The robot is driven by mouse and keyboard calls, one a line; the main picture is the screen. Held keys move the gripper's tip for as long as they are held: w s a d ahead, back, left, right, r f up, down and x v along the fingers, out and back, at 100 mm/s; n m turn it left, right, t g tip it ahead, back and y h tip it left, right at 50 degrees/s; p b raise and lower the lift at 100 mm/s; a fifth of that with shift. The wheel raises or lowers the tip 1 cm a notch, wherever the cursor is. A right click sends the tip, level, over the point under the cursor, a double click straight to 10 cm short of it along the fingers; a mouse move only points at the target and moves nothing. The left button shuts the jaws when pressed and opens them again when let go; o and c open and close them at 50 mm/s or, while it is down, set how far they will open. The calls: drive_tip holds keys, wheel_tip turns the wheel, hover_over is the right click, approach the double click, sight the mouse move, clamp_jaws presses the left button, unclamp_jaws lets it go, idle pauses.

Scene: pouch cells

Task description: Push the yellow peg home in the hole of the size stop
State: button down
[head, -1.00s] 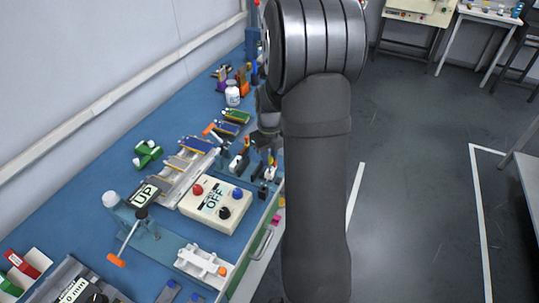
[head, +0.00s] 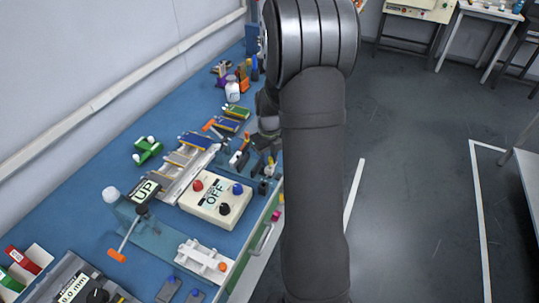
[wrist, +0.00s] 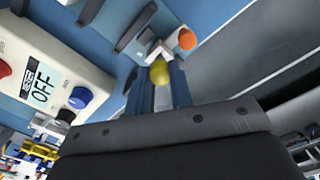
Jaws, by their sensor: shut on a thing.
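The yellow peg (wrist: 159,72) shows as a round yellow end between my fingertips in the wrist view. My gripper (wrist: 160,84) is shut on it. A white piece (wrist: 153,50) with an orange end (wrist: 187,38) lies just beyond the peg; it may be the size stop, but I cannot tell for sure. The hole is not visible, and I cannot tell whether the peg touches the white piece or sits in it. In the head view my gripper (head: 266,140) is dark, small and partly hidden by my arm, above the bench's right edge.
A cream button box (head: 216,198) marked OFF stands left of the gripper; it also shows in the wrist view (wrist: 40,60). Small tools (head: 262,168) crowd the bench edge below the gripper. Bare blue bench lies at the left.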

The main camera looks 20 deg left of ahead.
sight(270, 159)
drive_tip(key=shift+f, duration=1)
drive_tip(key=c, duration=1.2)
unclamp_jaws()
wheel_tip(270, 159, up, 17)
drive_tip(key=shift+r, duration=0.2)
drive_tip(key=shift+f, duration=0.1)
wheel_tip(270, 159, down, 17)
drive_tip(key=shift+f, duration=0.2)
drive_tip(key=shift+r, duration=0.2)
